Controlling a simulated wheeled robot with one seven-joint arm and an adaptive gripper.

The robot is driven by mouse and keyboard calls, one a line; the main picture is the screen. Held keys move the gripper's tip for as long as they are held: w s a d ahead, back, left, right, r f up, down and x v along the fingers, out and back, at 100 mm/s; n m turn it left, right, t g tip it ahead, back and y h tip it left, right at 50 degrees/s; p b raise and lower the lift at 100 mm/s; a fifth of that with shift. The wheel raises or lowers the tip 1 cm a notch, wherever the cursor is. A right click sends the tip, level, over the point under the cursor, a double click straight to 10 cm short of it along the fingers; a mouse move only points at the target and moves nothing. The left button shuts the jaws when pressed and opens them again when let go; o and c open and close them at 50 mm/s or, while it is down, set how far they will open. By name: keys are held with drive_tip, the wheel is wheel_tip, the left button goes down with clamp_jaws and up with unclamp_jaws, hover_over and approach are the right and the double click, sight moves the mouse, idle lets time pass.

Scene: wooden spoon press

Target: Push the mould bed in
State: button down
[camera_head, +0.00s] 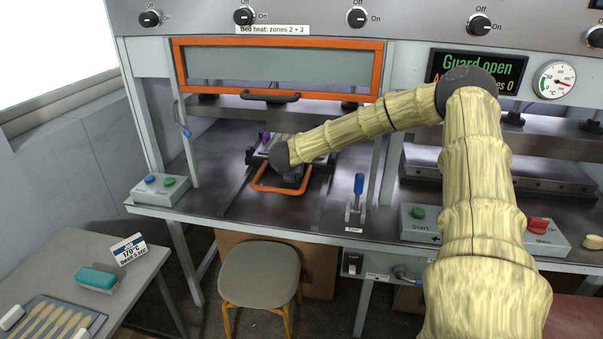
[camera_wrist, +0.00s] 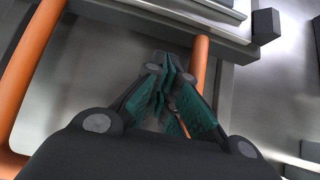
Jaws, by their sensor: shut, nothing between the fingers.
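The mould bed (camera_head: 318,157) is a grey metal slab on the press table under the raised orange-framed guard. Its orange loop handle (camera_head: 256,189) points toward the front edge; my wrist hides part of both. My gripper (camera_head: 291,178) is over the handle loop, close to the bed's front. In the wrist view, the dark green fingers of my gripper (camera_wrist: 168,72) are shut and empty, between the handle's two side bars (camera_wrist: 22,75). The bed's front edge (camera_wrist: 180,22) lies just beyond the fingertips. I cannot tell whether they touch it.
The guard (camera_head: 278,42) is raised; the display (camera_head: 478,72) reads "Guard open". A blue-handled lever (camera_head: 358,186) stands right of the bed, and a button box (camera_head: 160,189) stands left. A stool (camera_head: 260,275) is below the front edge. My arm crosses from the right.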

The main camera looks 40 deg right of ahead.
drive_tip(key=b+v, duration=0.1)
drive_tip(key=v, duration=0.9)
drive_tip(key=shift+b, duration=0.3)
